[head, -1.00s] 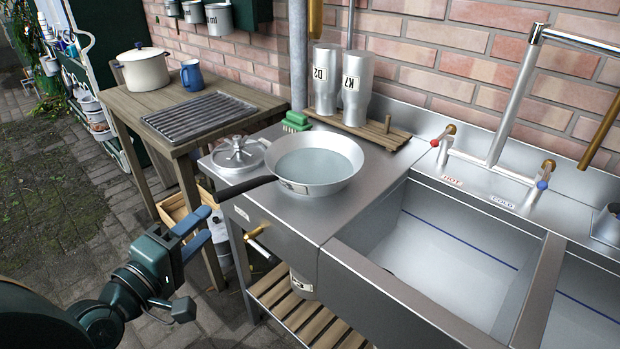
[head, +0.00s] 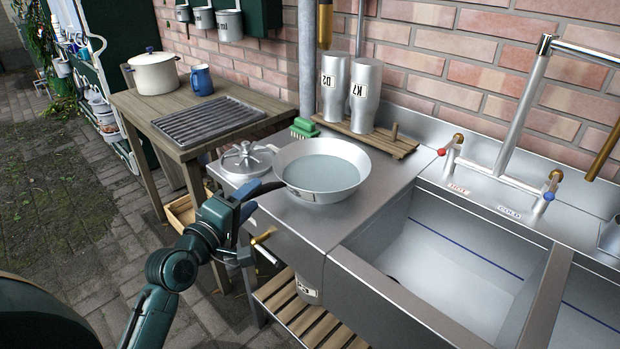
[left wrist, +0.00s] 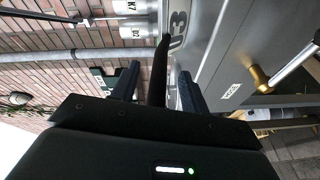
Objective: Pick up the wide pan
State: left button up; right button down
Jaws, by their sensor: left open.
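The wide pan (head: 320,172) is a shallow silver pan, seemingly holding water, upright on the steel counter left of the sink. Its dark handle (head: 262,189) points left and down past the counter's front edge. My left gripper (head: 246,200) is at the handle's outer end, its fingers partly hidden by the wrist. In the left wrist view the handle (left wrist: 157,75) runs between the two open fingers (left wrist: 157,88), with room on both sides. The pan's side with a label shows beyond it. My right gripper is in neither view.
A lidded pot (head: 243,159) stands close behind the pan's handle. A green brush (head: 304,127) and two metal cups (head: 364,95) are behind the pan. A brass tap (head: 263,236) juts from the counter front below my gripper. The sink (head: 440,250) is empty.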

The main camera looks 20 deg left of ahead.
pick_arm(q)
jog(key=shift+w+d, duration=0.1)
jog(key=shift+w, duration=0.5)
jog(key=shift+c, duration=0.6)
grip_shut()
jog(key=shift+r, duration=0.25)
